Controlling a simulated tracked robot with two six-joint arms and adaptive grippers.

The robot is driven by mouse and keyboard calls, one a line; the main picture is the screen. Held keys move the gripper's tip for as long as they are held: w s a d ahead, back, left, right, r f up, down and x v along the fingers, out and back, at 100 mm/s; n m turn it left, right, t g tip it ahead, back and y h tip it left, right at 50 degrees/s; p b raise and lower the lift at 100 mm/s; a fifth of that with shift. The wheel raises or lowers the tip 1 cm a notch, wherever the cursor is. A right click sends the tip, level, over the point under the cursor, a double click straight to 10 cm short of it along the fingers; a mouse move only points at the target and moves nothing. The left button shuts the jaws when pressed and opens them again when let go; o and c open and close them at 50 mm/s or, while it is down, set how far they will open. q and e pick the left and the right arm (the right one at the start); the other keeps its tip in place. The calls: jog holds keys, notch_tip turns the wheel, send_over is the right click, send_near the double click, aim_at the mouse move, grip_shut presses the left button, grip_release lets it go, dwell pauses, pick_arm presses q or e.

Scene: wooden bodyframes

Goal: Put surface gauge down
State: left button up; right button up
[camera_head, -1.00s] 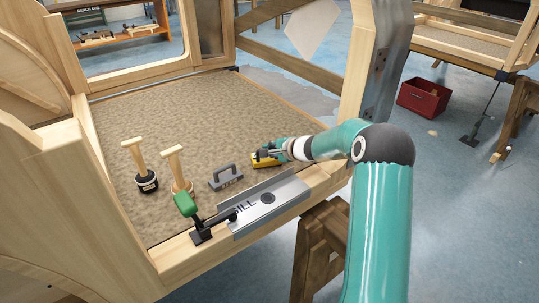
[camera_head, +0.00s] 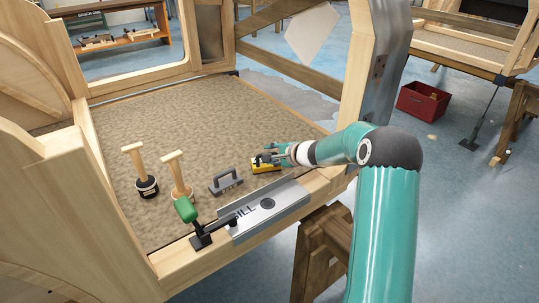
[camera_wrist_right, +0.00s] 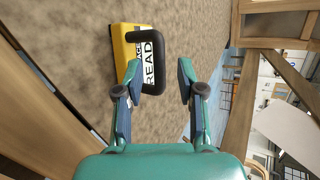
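The surface gauge (camera_head: 265,164) is a yellow block with a black handle, resting on the brown carpeted floor of the wooden frame. In the right wrist view the gauge (camera_wrist_right: 127,58) shows its black loop handle and a white label reading "ACE" and "READ". My right gripper (camera_head: 285,150) is just to the right of the gauge. In the wrist view the right gripper's fingers (camera_wrist_right: 166,75) are spread with a gap between them. The handle's lower end is by the left finger; I cannot tell whether they touch. My left gripper is not in view.
A grey handled block (camera_head: 226,181) and two wooden-handled tools (camera_head: 145,172) (camera_head: 178,178) stand left of the gauge. A green-handled clamp (camera_head: 198,222) and a metal sill plate (camera_head: 268,210) are on the front rail. A frame post (camera_head: 368,60) rises right. Carpet behind is clear.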

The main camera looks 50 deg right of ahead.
jog(key=p+v, duration=0.3)
jog(key=v, duration=0.7)
jog(key=shift+s, duration=0.25)
